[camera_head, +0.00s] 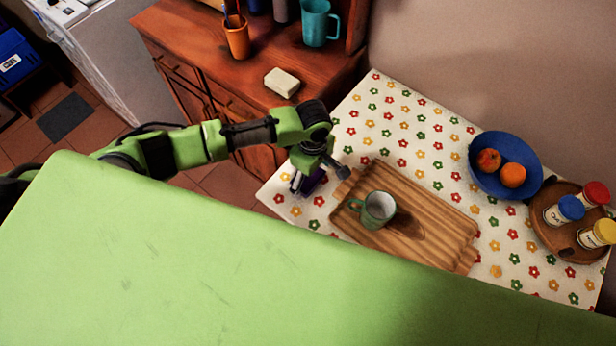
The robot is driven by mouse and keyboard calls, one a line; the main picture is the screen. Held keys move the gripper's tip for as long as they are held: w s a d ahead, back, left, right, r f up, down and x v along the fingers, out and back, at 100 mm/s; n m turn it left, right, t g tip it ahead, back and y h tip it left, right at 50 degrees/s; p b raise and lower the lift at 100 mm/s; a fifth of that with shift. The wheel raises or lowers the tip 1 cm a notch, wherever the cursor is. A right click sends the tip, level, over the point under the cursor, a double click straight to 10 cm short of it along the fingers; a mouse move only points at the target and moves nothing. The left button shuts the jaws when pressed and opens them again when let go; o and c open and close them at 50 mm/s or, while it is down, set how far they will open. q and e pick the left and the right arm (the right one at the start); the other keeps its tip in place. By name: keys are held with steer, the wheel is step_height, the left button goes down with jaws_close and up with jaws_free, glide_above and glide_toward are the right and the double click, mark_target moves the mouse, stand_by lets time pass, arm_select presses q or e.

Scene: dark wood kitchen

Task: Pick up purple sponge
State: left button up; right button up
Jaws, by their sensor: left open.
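The purple sponge (313,183) lies at the left end of the table with the flowered cloth, just left of the wooden tray. It is mostly hidden by my left gripper (307,186). My left gripper points down over the sponge, its fingers open and around or beside it; I cannot tell whether they touch it. My right gripper is not in view.
A wooden tray (440,222) holds a green mug (379,208). A blue bowl (478,180) with fruit and a round wooden tray (548,236) with jars stand at right. A wooden cabinet (185,42) bears a pale block (282,82). My green body covers the foreground.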

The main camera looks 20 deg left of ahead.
arm_select(q)
steer(key=c, duration=0.8)
steer(key=shift+r, duration=0.1)
steer(key=shift+r, duration=0.25)
step_height(320, 180, up, 2)
steer(key=shift+r, duration=0.1)
steer(key=s+d+r, duration=0.1)
steer(key=s+r, duration=0.2)
steer(key=s, duration=0.1)
steer(key=s+d+r+b, duration=0.1)
steer(key=s+r, duration=0.2)
steer(key=s, duration=0.2)
steer(key=s+d+r, duration=0.1)
steer(key=s+r, duration=0.3)
steer(key=shift+s+d+r, duration=0.1)
steer(key=shift+s+d, duration=0.1)
steer(key=shift+s, duration=0.1)
